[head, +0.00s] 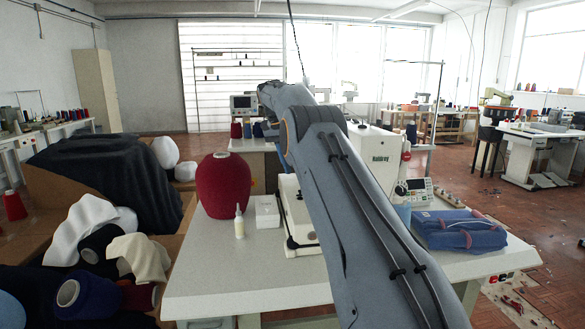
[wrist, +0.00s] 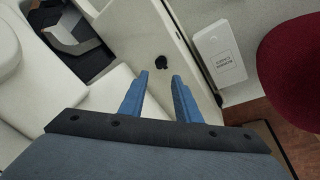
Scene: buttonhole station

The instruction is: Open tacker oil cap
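A small black round cap (wrist: 161,62), which looks like the tacker oil cap, sits on a cream machine surface in the wrist view. My gripper (wrist: 160,76) has two blue fingers, spread apart with nothing between them. The cap lies just beyond the fingertips, near the line between them, and the fingers do not appear to touch it. The white tacker machine (head: 375,150) stands behind my arm on the table in the head view. My arm hides part of the machine there, and neither the cap nor my fingertips can be made out.
A white labelled box (wrist: 218,53) stands beside the machine part, with a large red thread cone (head: 224,185) nearby. A small bottle (head: 239,222) stands on the pale table (head: 220,285). A folded blue bundle (head: 458,231) lies at right. The table's front left is clear.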

